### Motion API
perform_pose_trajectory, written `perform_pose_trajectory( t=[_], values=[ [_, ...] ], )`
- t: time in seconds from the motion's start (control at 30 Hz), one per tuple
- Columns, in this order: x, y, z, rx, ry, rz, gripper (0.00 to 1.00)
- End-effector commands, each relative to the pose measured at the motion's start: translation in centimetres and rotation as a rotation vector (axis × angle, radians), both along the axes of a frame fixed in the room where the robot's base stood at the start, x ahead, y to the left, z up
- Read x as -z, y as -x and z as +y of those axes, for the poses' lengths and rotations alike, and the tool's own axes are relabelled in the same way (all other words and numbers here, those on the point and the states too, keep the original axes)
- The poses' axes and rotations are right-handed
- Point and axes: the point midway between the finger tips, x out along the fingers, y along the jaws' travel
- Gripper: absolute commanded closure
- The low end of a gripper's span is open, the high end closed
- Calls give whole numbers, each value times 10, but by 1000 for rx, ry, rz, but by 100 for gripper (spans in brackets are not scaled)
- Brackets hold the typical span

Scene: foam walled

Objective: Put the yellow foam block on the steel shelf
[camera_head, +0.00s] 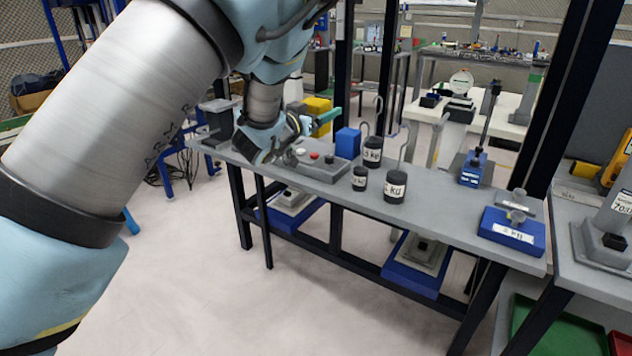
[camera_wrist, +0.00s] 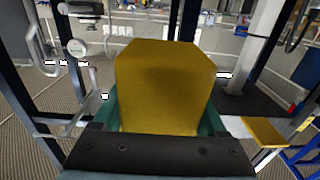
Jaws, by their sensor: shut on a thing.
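My gripper (camera_head: 322,122) is shut on the yellow foam block (camera_head: 318,106), above the far left part of a grey steel shelf (camera_head: 440,196) on dark legs. In the wrist view the yellow foam block (camera_wrist: 165,85) fills the middle, between the green fingers of my gripper (camera_wrist: 160,120). My arm and wrist hide part of the shelf's left end. The block appears raised clear of the shelf; the exact gap cannot be told.
A blue block (camera_head: 347,143), a grey box with buttons (camera_head: 322,166) and several black hooked weights (camera_head: 395,187) stand on the shelf. The shelf between the weights and that block is mostly bare.

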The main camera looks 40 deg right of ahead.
Motion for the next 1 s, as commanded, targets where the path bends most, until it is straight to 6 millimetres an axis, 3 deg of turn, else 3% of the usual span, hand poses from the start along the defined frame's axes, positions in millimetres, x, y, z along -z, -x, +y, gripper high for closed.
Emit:
perform_pose_trajectory(
  t=[0.3, 0.73, 1.0],
  values=[
    [43, 3, -2, 11, -5, 0, 81],
    [90, 2, -2, 9, -5, 1, 81],
    [96, 2, -2, 8, 0, 1, 81]
  ],
)
